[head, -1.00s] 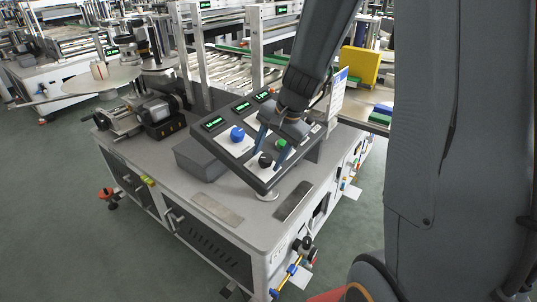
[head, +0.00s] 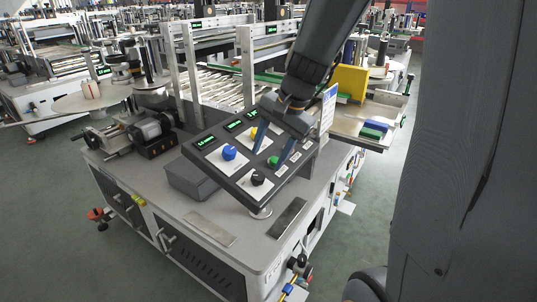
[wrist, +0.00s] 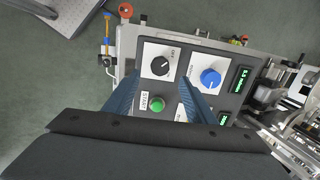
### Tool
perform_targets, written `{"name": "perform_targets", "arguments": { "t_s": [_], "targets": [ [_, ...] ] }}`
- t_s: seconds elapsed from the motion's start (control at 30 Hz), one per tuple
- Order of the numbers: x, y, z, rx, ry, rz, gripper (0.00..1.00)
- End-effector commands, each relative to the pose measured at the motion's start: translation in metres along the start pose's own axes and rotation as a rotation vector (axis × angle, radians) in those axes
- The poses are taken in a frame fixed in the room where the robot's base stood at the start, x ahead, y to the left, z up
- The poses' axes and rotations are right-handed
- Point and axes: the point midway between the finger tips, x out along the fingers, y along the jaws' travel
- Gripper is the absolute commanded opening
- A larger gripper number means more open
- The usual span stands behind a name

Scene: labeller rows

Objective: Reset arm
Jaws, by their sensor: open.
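My arm reaches in from the top right in the head view. My gripper (head: 272,148) is open and empty over the control panel (head: 208,171), its two blue fingers apart. The yellow knob is largely hidden there.
The panel stands on a grey machine cabinet (head: 175,205) with a motor unit (head: 150,132) at left. Metal posts (head: 193,75) and a conveyor rise behind. A yellow block (head: 350,82) and a side table (head: 355,125) stand at right. Green floor is open in front.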

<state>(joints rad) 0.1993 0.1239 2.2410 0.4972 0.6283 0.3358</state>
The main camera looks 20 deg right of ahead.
Motion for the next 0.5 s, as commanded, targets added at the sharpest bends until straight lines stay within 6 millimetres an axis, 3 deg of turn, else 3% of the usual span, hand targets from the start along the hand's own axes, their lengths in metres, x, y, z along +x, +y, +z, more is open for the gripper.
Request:
{"name": "perform_targets", "arguments": {
  "t_s": [0.27,0.5],
  "targets": [
    [0.005,0.008,0.009,-0.054,-0.001,0.025,0.5],
    [0.032,0.08,0.075,-0.593,-0.026,0.218,0.5]
  ]
}}
